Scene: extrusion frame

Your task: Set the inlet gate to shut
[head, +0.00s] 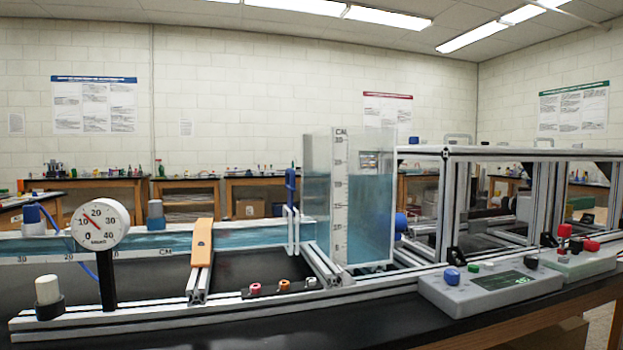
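What looks like the inlet gate (291,230) stands at the left side of the clear water tank (318,205). It has white upright rails and a blue handle (290,180) on top. I cannot tell from here whether it is open or shut. Blue-tinted water shows in the tank and in the long channel (140,245) to its left. My gripper is not in view.
A round dial gauge (100,224) stands at the left, and an orange bar (202,242) lies across the frame. A grey control box (490,285) sits front right. An aluminium extrusion frame (447,200) rises behind it. The black bench front is mostly clear.

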